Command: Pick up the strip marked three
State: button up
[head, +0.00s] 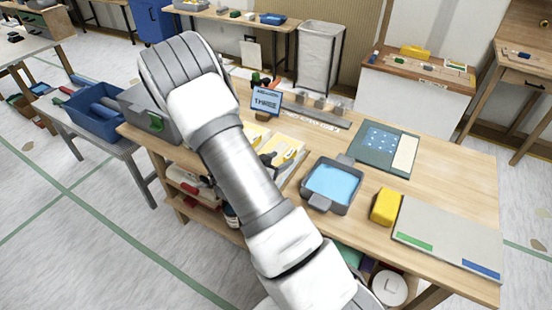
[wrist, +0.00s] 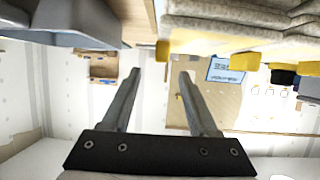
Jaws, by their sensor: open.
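Pale beige strips (wrist: 235,30) with yellow ends fill the upper right of the wrist view, beyond my gripper (wrist: 160,64). I cannot read a number on any of them, so I cannot tell which is marked three. In the head view, pale and yellow pieces (head: 287,148) lie on the workbench, partly hidden behind my arm. My gripper is open, with nothing between its two fingers, and its tips point toward the strips' edge. In the head view my arm covers much of the bench's left side, and I cannot make out the gripper clearly.
The workbench (head: 465,180) holds a grey tray with blue liquid (head: 332,185), a yellow block (head: 386,206), a grey board (head: 445,235), a green mat (head: 372,146) and a small sign (head: 266,102). A blue bin (head: 96,112) stands on a side table. Bare wood shows at the right.

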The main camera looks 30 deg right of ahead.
aim_at(287, 157)
jog(key=x, duration=0.7)
jog(key=shift+w+f, duration=0.15)
jog(key=shift+f, duration=0.25)
grip_shut()
